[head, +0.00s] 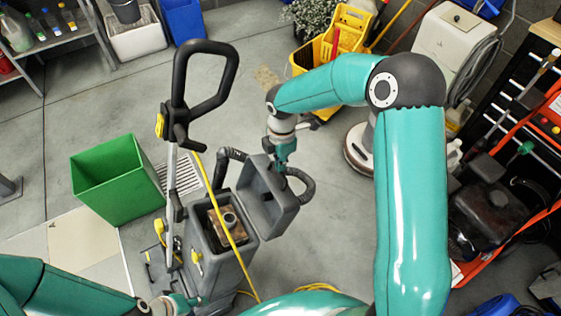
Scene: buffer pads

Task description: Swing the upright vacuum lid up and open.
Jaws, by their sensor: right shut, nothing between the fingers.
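The upright vacuum (237,277) is grey with a tall black loop handle (178,90) and stands in the lower middle of the head view. Its lid (264,199) is swung up on the right side of the body, hollow inner side showing. The open compartment shows a brown item with a round grey port (229,219). My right gripper (282,170) is shut and empty, pointing down at the lid's far upper edge; I cannot tell if it touches. My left gripper (188,303) is low beside the vacuum's base, mostly cut off, its fingers unclear.
A yellow cord (222,217) runs down across the vacuum's opening. A green bin (117,178) stands to the left. A yellow mop bucket (308,58) and a floor machine (360,148) are behind. An orange-framed machine (492,200) stands at right.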

